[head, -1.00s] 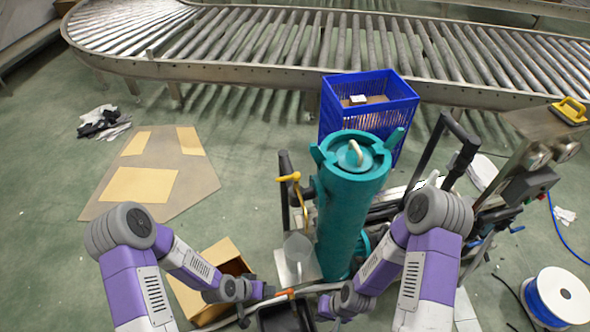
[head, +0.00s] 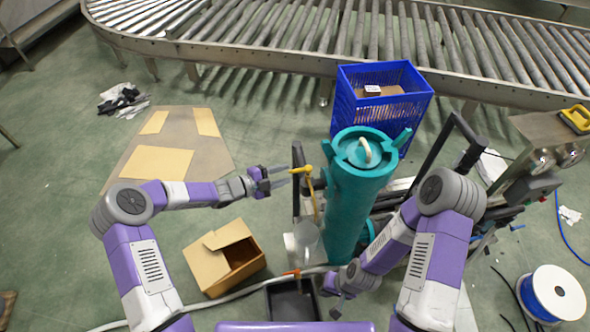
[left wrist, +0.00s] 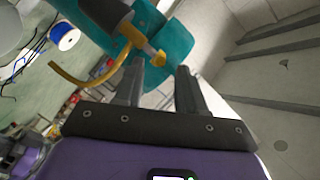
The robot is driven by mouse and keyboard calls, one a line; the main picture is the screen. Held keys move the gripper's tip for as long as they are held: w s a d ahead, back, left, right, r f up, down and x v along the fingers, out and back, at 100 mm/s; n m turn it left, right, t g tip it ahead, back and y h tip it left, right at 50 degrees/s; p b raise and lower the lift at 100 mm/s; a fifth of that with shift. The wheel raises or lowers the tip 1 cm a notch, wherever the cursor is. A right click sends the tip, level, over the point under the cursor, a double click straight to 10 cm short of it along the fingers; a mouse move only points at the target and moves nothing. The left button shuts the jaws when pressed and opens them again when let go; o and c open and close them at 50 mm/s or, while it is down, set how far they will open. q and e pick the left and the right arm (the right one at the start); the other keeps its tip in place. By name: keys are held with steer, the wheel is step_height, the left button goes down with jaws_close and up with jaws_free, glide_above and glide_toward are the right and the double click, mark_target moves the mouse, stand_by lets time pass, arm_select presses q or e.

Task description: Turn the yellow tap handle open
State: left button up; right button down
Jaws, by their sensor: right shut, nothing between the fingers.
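The yellow tap handle (head: 304,170) sits on the dark post left of the teal cylinder (head: 358,205). A thin curved yellow piece hangs down beside it; it also shows in the left wrist view (left wrist: 92,80). My left gripper (head: 288,178) is open and just left of the handle. In the left wrist view its two separate fingers (left wrist: 160,78) point at the yellow tap part (left wrist: 152,54), with nothing seen between them; contact cannot be told. My right gripper (head: 332,300) is low, near the cylinder's foot, shut and empty.
A clear cup (head: 306,235) stands below the tap, above a black bin (head: 292,304). An open cardboard box (head: 222,258) lies to the left. A blue crate (head: 382,105) stands behind the cylinder.

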mark_target(290, 172)
arm_select(q)
steer(key=x, duration=0.5)
steer(key=shift+w+d, duration=0.1)
jaws_close()
